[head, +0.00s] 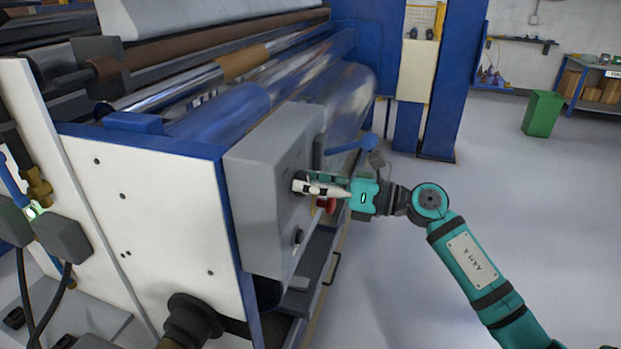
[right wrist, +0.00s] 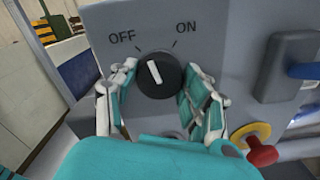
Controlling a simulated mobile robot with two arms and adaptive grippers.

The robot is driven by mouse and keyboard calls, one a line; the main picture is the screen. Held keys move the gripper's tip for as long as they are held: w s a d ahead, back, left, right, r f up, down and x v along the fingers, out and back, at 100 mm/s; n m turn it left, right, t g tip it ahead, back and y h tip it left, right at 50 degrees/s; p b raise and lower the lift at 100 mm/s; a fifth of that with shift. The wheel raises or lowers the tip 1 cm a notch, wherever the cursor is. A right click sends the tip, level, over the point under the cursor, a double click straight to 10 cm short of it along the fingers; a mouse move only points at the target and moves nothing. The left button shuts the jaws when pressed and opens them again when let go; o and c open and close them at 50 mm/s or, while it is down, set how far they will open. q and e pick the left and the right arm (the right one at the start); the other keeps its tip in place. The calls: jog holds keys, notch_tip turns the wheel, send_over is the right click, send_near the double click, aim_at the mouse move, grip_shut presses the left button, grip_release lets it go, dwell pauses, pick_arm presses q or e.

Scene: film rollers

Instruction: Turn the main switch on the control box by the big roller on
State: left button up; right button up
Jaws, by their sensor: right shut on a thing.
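The grey control box (head: 262,205) is mounted at the near end of the machine, beside the big roller (head: 350,95). Its main switch, a round black knob (right wrist: 158,76) with a white pointer mark, sits below the printed words OFF and ON in the right wrist view. The mark leans up and left, towards OFF. My right gripper (head: 303,186) reaches the box face from the right. In the right wrist view its fingers (right wrist: 160,88) are shut on the knob, one on each side. My left gripper is not in view.
A red button (right wrist: 262,154) on a yellow ring sits at the knob's lower right. A blue-handled switch (right wrist: 305,71) is further right. Another black knob (head: 297,237) is lower on the box. Open floor (head: 480,185) lies right of the machine, with a green bin (head: 542,113) at the back.

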jog(key=m+p, duration=0.4)
jog(key=m, duration=0.1)
jog(key=shift+r+m, duration=0.15)
jog(key=shift+m, duration=0.15)
jog(key=shift+f+m+p, duration=0.2)
jog(key=shift+m+p, duration=1.35)
jog(key=shift+m, duration=0.55)
jog(key=o, duration=1.2)
jog(key=shift+c, duration=0.2)
jog(key=v, duration=1.2)
